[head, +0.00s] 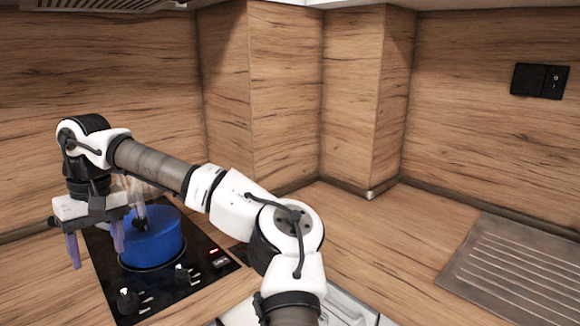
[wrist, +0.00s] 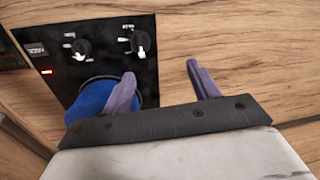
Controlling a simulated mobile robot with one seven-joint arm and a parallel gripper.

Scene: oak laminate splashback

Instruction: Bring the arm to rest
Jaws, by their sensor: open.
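My arm (head: 232,203) reaches out to the left over the counter in the head view, with its elbow bent and its wrist pointing down. My gripper (head: 96,250) hangs at the left, near the front left edge of the black cooktop. Its two purple fingers are apart with nothing between them. In the wrist view my gripper (wrist: 166,88) also shows open, with wood counter between its fingers. A blue pot (head: 154,240) stands on the cooktop, just right of and behind the gripper. In the wrist view the pot (wrist: 88,102) is partly hidden by the left finger.
The black cooktop (head: 205,258) has knobs along its front and also shows in the wrist view (wrist: 112,30). A grooved metal drainboard (head: 510,270) lies at the right. Wood-clad walls and a jutting corner column (head: 355,100) stand behind. The counter between is bare.

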